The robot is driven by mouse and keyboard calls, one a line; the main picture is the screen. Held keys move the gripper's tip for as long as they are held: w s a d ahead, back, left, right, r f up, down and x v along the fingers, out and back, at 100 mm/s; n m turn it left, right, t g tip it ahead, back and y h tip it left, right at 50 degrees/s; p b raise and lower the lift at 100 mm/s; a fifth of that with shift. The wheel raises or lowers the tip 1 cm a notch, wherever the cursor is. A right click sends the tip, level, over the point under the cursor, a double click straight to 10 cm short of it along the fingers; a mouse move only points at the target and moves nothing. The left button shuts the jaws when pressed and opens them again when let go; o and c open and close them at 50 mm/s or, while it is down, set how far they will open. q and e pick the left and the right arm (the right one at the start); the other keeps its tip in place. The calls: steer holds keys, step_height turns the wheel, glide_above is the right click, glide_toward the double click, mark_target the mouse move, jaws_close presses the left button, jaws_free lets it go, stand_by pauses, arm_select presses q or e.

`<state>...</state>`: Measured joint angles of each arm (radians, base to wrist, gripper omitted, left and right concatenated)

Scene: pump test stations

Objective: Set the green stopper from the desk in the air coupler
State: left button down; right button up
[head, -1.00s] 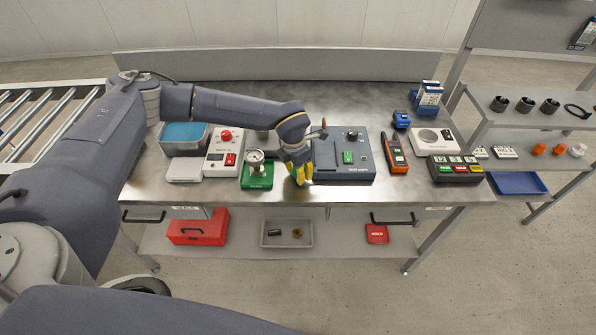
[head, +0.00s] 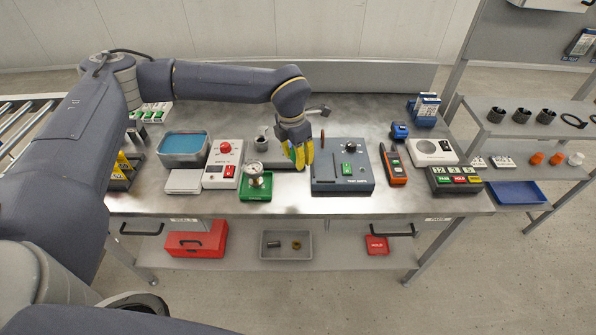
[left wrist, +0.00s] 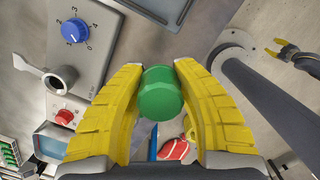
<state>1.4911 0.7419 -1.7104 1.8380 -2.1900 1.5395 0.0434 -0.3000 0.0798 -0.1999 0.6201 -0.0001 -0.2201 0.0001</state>
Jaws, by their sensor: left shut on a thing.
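The green stopper (left wrist: 160,93) is held between the yellow fingers of my left gripper (left wrist: 158,95), as the left wrist view shows. In the head view the left gripper (head: 299,158) is above the desk, between the green gauge stand and the dark blue unit; the stopper cannot be made out there. A grey metal socket with a side lever, which looks like the air coupler (left wrist: 61,79), stands on a grey panel apart from the stopper. In the head view the coupler (head: 262,143) is just left of the gripper. My right gripper (left wrist: 284,50) looks open and empty in the left wrist view.
The grey panel carries a blue dial (left wrist: 74,31). A gauge on a green base (head: 256,187), a red-button box (head: 222,165) and a blue tray (head: 183,147) are to the left. The dark blue unit (head: 342,183) is close on the right. The desk's front strip is clear.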

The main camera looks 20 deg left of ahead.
arm_select(q)
step_height(320, 180, up, 6)
steer(key=shift+r, duration=0.25)
steer(key=shift+s+r, duration=0.1)
steer(key=shift+s+a+f, duration=0.15)
steer(key=shift+f, duration=0.1)
steer(key=w+a+f+n, duration=0.4)
steer(key=w+a, duration=0.2)
steer(key=a, duration=0.3)
steer(key=n, duration=0.2)
glide_toward(261, 136)
steer(key=d, duration=0.1)
steer(key=shift+t, duration=0.5)
steer(key=shift+s+d+f, duration=0.1)
steer(key=shift+f, duration=1.65)
steer(key=shift+s+d+f, duration=0.1)
steer(key=shift+s+f, duration=0.05)
steer(key=shift+f, duration=2.15)
steer(key=shift+s+f, duration=0.1)
steer(key=shift+f, duration=0.1)
steer(key=c, duration=0.9)
jaws_free()
